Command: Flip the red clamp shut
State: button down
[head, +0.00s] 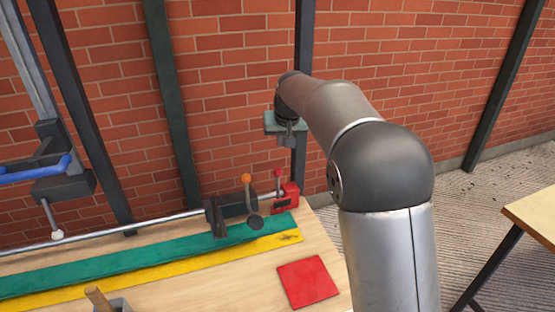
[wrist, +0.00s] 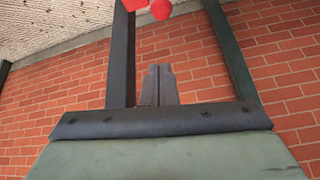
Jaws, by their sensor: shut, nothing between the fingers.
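The red clamp (head: 287,199) sits at the right end of a metal bar along the back of the workbench. A red knob (head: 277,173) stands up on a lever at the clamp. My gripper (head: 289,142) hangs above the clamp, apart from it, pointing down. In the wrist view its two fingers (wrist: 158,86) are together with nothing between them. A round red knob (wrist: 161,9) shows at the top edge of the wrist view, beyond the fingertips; most of the clamp is cut off there.
A dark clamp part (head: 233,206) with an orange knob stands left of the red clamp. Green (head: 130,262) and yellow (head: 270,245) strips and a red square (head: 307,281) lie on the workbench (head: 220,278). A brick wall and dark posts are behind. Another table (head: 535,212) stands right.

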jog(key=shift+w+a+r, duration=0.1)
jog(key=shift+w+a, duration=0.45)
jog(key=shift+w, duration=0.1)
jog(key=p+x, duration=0.2)
jog(key=x, duration=0.8)
jog(key=s, duration=0.3)
jog(key=shift+s+d+f, duration=0.35)
jog(key=shift+s+d, duration=0.05)
